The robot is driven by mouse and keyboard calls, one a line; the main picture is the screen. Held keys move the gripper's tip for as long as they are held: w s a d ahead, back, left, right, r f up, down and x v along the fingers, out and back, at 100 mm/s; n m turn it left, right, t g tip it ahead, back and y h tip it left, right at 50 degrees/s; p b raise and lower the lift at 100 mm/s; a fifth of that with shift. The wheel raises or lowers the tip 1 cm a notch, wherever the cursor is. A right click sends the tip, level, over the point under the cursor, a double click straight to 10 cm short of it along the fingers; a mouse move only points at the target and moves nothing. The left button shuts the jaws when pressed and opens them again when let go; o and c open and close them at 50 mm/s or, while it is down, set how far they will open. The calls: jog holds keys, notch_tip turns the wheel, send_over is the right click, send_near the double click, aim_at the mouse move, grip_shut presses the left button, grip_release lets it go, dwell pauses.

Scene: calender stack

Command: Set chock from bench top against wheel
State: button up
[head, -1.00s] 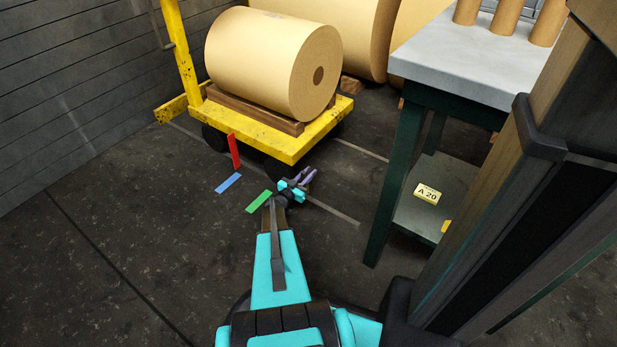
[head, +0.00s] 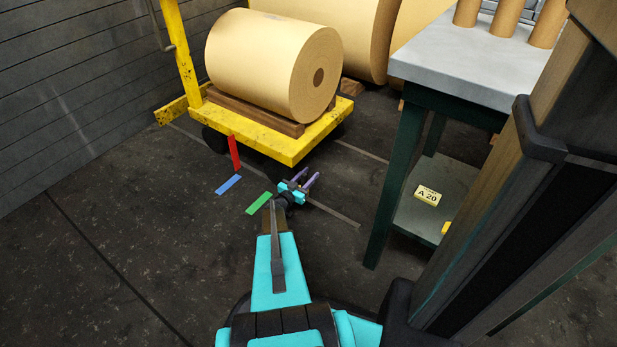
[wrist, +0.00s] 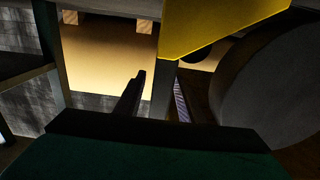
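The yellow cart (head: 295,147) carries a large paper roll. Its dark left wheel (head: 214,138) shows under the deck. Another dark wheel (head: 278,172) is partly visible under the near corner, behind my gripper (head: 306,182). My gripper is low, just in front of that corner. I cannot clearly make out the chock in either view. The grey bench top (head: 470,62) is only partly in view.
Brown tubes (head: 505,18) stand on the bench. A yellow A 20 sign (head: 427,195) lies on its lower shelf (head: 425,220). The floor at left is clear.

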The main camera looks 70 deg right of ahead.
jog(key=p+v, duration=0.3)
jog(key=v, duration=0.7)
jog(key=shift+w+a+r, duration=0.1)
jog(key=shift+a+r, duration=0.1)
jog(key=shift+p+v, duration=0.3)
jog(key=shift+v, duration=0.5)
